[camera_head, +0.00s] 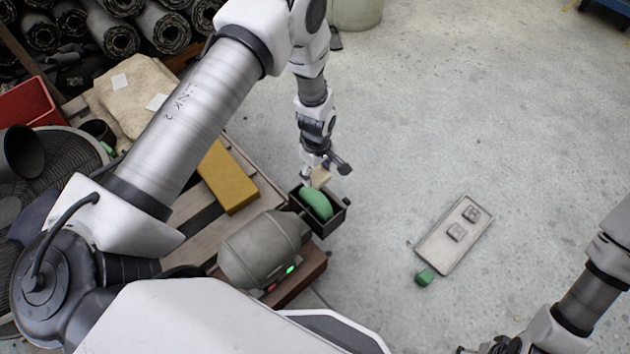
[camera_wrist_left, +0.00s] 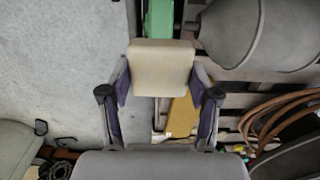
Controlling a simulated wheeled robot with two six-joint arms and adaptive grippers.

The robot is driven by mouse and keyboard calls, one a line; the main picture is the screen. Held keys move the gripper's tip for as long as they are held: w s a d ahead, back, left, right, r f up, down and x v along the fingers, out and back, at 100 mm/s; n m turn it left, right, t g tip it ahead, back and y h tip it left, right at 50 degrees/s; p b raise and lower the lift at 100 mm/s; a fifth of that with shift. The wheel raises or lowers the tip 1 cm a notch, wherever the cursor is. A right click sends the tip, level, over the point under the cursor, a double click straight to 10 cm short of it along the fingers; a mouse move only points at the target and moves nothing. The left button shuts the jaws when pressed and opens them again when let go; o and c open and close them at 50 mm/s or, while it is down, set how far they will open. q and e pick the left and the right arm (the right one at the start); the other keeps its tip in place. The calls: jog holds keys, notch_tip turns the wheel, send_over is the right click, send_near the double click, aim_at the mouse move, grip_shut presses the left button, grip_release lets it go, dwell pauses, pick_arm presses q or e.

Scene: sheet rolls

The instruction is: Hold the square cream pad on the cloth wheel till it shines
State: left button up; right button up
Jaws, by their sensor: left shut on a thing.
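My left gripper (camera_head: 318,171) is shut on the square cream pad (camera_wrist_left: 161,68), and the pad also shows in the head view (camera_head: 321,177). The green cloth wheel (camera_head: 316,203) sits in a dark open-topped box at the end of a grey motor (camera_head: 262,249). The wheel also shows in the left wrist view (camera_wrist_left: 159,20), just beyond the pad's far edge. The pad is right at the wheel's upper side; I cannot tell whether they touch. My right gripper (camera_head: 497,346) is partly cut off at the bottom edge, and its jaws are unclear.
A green light (camera_head: 291,269) glows on the motor's base. A yellow block (camera_head: 228,177) lies on the slatted bench.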

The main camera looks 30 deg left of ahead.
aim_at(313, 193)
pick_arm(q)
jog(key=shift+w+a+f+n, duration=0.1)
jog(key=shift+a+f+n, duration=0.25)
jog(key=shift+f, duration=0.25)
notch_tip(313, 193, down, 7)
jog(key=b, duration=0.6)
jog(key=shift+d+r, duration=0.1)
jog(key=shift+r, duration=0.1)
jog(key=shift+f, duration=0.1)
pick_arm(e)
notch_tip(313, 193, down, 7)
pick_arm(q)
jog(key=shift+f+b, duration=0.35)
pick_arm(e)
jog(key=shift+s+f, duration=0.1)
jog(key=shift+f, duration=0.1)
pick_arm(q)
jog(key=shift+w+a, duration=0.1)
jog(key=shift+a, duration=0.3)
pick_arm(e)
jog(key=shift+r, duration=0.15)
pick_arm(q)
jog(key=shift+d+f+p, duration=0.1)
jog(key=shift+p, duration=0.2)
pick_arm(e)
jog(key=shift+a+r, duration=0.1)
jog(key=shift+r, duration=0.1)
